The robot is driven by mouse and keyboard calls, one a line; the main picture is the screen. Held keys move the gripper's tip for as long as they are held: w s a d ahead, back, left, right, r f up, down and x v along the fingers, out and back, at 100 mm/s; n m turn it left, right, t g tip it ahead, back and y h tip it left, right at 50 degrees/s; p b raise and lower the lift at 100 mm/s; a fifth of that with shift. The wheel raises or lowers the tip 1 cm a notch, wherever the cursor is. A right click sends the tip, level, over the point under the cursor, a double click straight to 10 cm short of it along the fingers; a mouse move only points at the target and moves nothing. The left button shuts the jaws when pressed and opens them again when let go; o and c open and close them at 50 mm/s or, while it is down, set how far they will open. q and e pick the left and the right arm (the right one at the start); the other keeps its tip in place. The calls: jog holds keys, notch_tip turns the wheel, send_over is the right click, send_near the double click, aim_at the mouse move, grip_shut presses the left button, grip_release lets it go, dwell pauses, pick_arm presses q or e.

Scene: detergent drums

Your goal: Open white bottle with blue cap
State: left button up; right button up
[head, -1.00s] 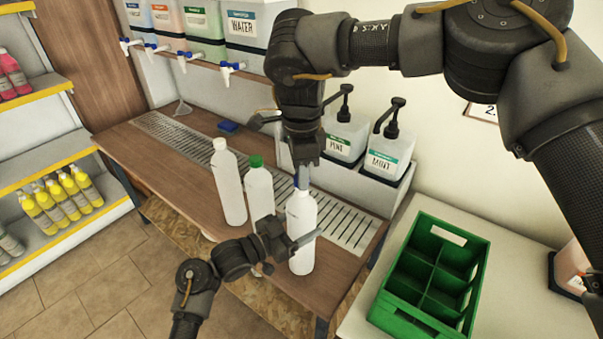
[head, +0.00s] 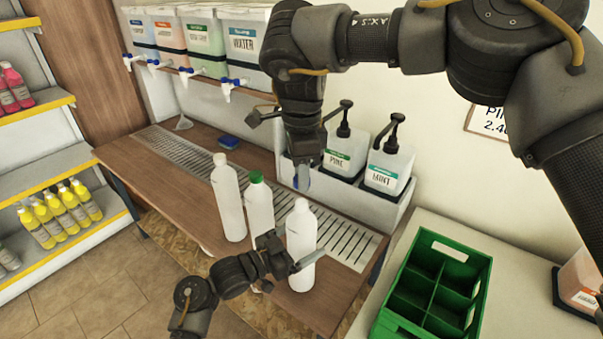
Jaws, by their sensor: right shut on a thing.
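The white bottle (head: 301,231) stands upright near the front edge of the wooden counter. Its top shows a pale neck with no blue cap on it. My right gripper (head: 303,180) is directly above the bottle, apart from it, shut on the small blue cap (head: 303,184), which the fingers partly hide.
A green-capped bottle (head: 259,205) and a white-capped bottle (head: 228,198) stand close to the left. A green crate (head: 396,326) is at the right. Pump dispensers (head: 390,165) stand behind, beside a metal drain grate (head: 342,238).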

pick_arm(q)
jog(key=shift+r, duration=0.1)
pick_arm(e)
jog(key=shift+f+b, duration=0.75)
jog(key=shift+f, duration=0.05)
pick_arm(q)
jog(key=v, duration=1.2)
jog(key=shift+s, duration=0.1)
pick_arm(e)
jog(key=shift+s, duration=0.1)
